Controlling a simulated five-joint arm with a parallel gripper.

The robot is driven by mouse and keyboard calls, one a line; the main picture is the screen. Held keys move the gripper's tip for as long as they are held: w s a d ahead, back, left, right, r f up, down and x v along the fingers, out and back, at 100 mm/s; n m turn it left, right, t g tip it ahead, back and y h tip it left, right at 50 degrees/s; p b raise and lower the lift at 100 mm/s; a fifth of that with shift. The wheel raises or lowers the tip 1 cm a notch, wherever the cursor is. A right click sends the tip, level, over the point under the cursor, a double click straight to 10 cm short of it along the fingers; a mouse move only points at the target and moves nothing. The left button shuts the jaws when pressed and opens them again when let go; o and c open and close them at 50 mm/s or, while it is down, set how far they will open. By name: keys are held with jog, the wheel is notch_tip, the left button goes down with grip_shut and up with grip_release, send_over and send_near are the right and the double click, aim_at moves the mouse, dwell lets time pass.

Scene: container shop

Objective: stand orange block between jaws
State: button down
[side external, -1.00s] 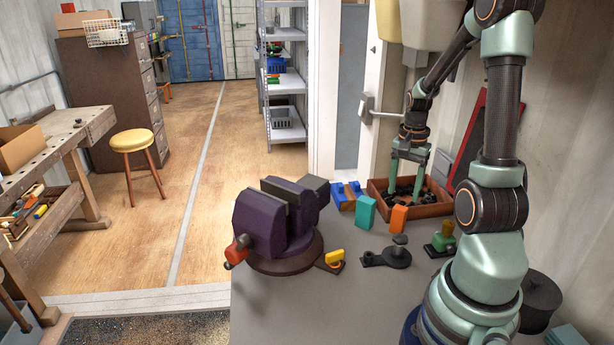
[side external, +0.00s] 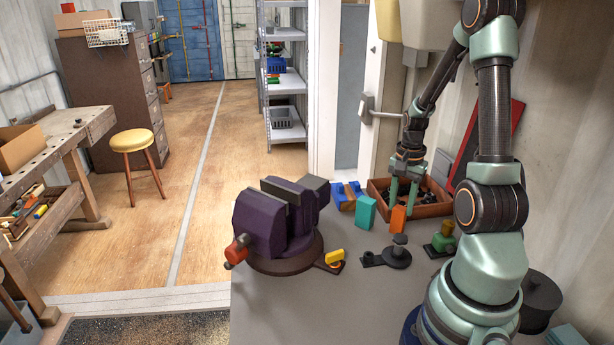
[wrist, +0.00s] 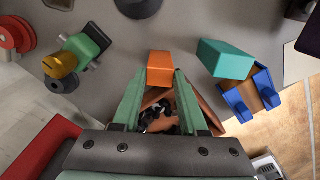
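The orange block (side external: 398,219) stands upright on the grey bench, right of the teal block. It also shows in the wrist view (wrist: 161,66), beyond and between my fingertips. My gripper (side external: 403,196) is open and points down, just behind or above the orange block. No grip on the block shows, and I cannot tell if the fingers touch it. The purple vise (side external: 262,226) stands at the bench's left on a dark round base. Its jaws (side external: 290,190) have no block visible between them.
The teal block (side external: 366,211) and a blue-and-orange holder (side external: 346,196) stand left of the orange block. A wooden crate (side external: 431,209) with black parts is behind. A dark round fixture (side external: 396,257), a green-and-yellow piece (side external: 443,238) and a yellow-handled piece (side external: 334,257) stand nearby.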

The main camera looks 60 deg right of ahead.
aim_at(400, 208)
jog(key=shift+r, duration=2.55)
jog(key=shift+w, duration=0.1)
jog(key=shift+w+a+r, duration=0.1)
jog(key=shift+w+r, duration=0.1)
jog(key=w+a+r+m, duration=0.1)
jog(key=w+a+r, duration=0.85)
jog(key=w, duration=0.35)
jog(key=w+a+r+n, duration=0.1)
jog(key=w+a+r, duration=0.3)
jog(key=a, duration=0.3)
jog(key=w+a+r, duration=0.3)
jog(key=a+r, duration=0.1)
jog(key=a, duration=0.3)
jog(key=shift+w+d+f, duration=0.1)
jog(key=shift+f, duration=1)
jog(key=shift+w+f, duration=0.1)
jog(key=shift+f, duration=1)
jog(key=shift+f, duration=2.8)
